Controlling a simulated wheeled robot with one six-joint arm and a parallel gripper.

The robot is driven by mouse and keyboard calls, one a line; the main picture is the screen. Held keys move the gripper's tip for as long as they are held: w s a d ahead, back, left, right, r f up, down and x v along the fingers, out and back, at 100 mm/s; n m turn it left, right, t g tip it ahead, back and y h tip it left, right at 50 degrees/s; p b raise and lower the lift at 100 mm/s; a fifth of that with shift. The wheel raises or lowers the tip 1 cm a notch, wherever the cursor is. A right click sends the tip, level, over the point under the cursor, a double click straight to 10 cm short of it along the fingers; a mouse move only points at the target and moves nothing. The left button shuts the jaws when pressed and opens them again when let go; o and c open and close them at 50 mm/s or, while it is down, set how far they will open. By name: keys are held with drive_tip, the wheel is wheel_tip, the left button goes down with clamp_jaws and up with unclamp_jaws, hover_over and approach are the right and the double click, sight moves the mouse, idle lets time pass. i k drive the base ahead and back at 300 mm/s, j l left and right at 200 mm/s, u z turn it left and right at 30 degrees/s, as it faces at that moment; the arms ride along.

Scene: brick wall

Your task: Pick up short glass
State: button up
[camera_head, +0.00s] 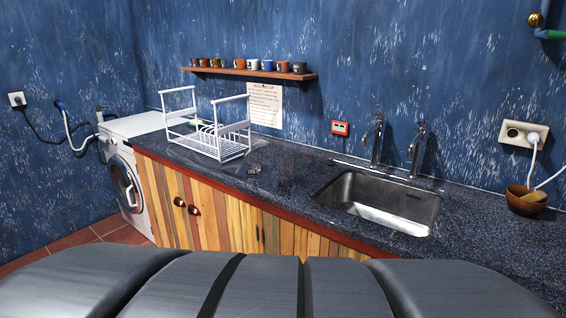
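Small, see-through shapes show on the dark speckled countertop (290,180), just right of the white dish rack. One of them, low and clear, may be the short glass (254,169); it is too small and faint to be sure. My gripper and arm are not in view. Only a broad dark grey part of my own body fills the bottom of the picture.
A white wire dish rack (222,150) stands on the counter. A metal sink (385,200) with two taps lies to the right. A wooden bowl (526,199) sits at far right. Several mugs line a wall shelf (250,73). A washing machine (125,190) stands left.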

sight(252, 154)
drive_tip(key=i+j+u, duration=0.25)
drive_tip(key=i, duration=0.2)
drive_tip(key=i+j+u, duration=0.3)
drive_tip(key=i, duration=0.2)
